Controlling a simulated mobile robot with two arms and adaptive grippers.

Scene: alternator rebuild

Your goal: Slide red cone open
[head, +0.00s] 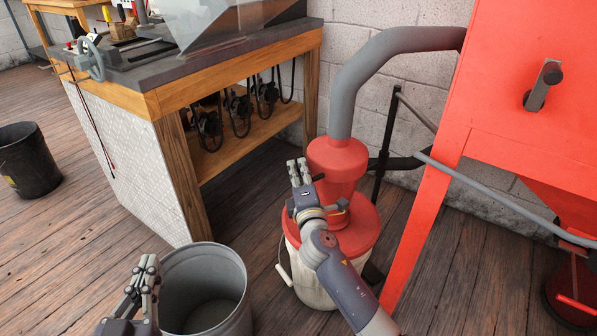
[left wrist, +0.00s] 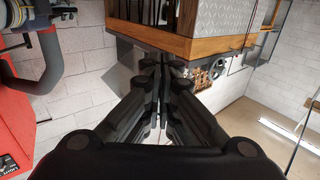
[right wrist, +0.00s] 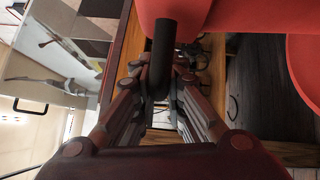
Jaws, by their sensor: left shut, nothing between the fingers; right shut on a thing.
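The red cone (head: 338,165) sits on a red lid (head: 365,228) over a pale bucket (head: 308,285), with a grey hose running into its top. My right gripper (head: 300,172) is at the left side of the cone. The forearm hides part of the lid and bucket.
A red cabinet (head: 510,110) on legs bounds the right side.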

